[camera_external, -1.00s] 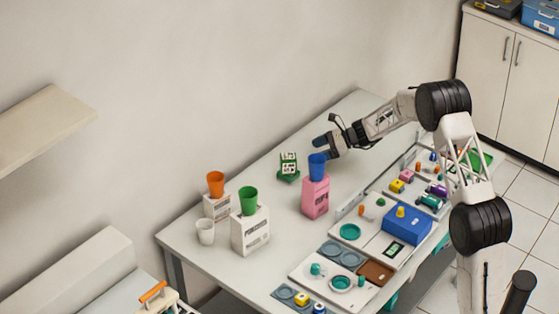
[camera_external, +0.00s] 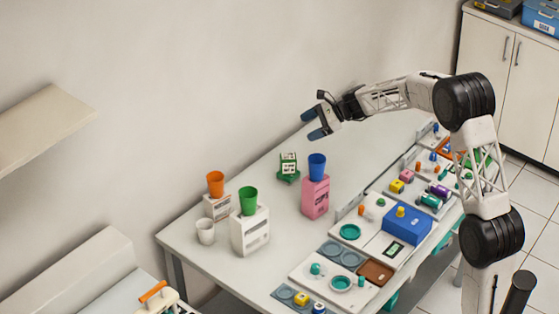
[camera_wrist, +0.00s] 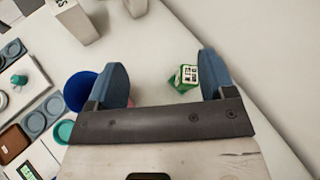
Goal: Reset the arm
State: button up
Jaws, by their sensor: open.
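My gripper (camera_external: 313,124) is open and empty, raised above the far part of the table (camera_external: 385,145). Its two blue fingers stand apart in the wrist view (camera_wrist: 160,82). A blue cup (camera_external: 317,166) sits on a pink box (camera_external: 315,197), below my gripper. The blue cup also shows beside the left finger in the wrist view (camera_wrist: 80,91). A small green and white cube (camera_external: 288,163) stands on the table left of the pink box. In the wrist view the cube (camera_wrist: 186,76) appears between the fingers, well below them.
An orange cup (camera_external: 215,183) and a green cup (camera_external: 248,200) sit on white boxes at the left, near a white cup (camera_external: 205,231). Trays and a blue box (camera_external: 407,230) crowd the right side. A wall runs behind the table; the air around my gripper is clear.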

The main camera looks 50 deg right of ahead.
jog(key=s+a+r+n+g+h, duration=0.1)
jog(key=s+a+r+n+g, duration=0.2)
jog(key=s+a, duration=0.5)
jog(key=s+a+r+n+g+h, duration=0.1)
jog(key=s+a+r+n, duration=0.2)
jog(key=s+a+n, duration=0.35)
jog(key=s+a+r+n+g+h, duration=0.1)
jog(key=s+a+r+n, duration=0.15)
jog(key=s+a, duration=0.7)
jog(key=s+a+f+n+h, duration=0.1)
jog(key=s+a+n+h, duration=0.1)
jog(key=s, duration=0.8)
jog(key=s+a+f+n+h, duration=0.1)
jog(key=s+n, duration=0.4)
jog(key=s, duration=0.6)
jog(key=s+a+f+n+g+h, duration=0.1)
jog(key=s+a+n+h, duration=0.1)
jog(key=s, duration=0.8)
jog(key=shift+s+a+f+n+h, duration=0.15)
jog(key=shift+a+f+n+h, duration=0.3)
jog(key=shift+n, duration=0.75)
jog(key=shift+d+r, duration=0.1)
jog(key=shift+d, duration=0.05)
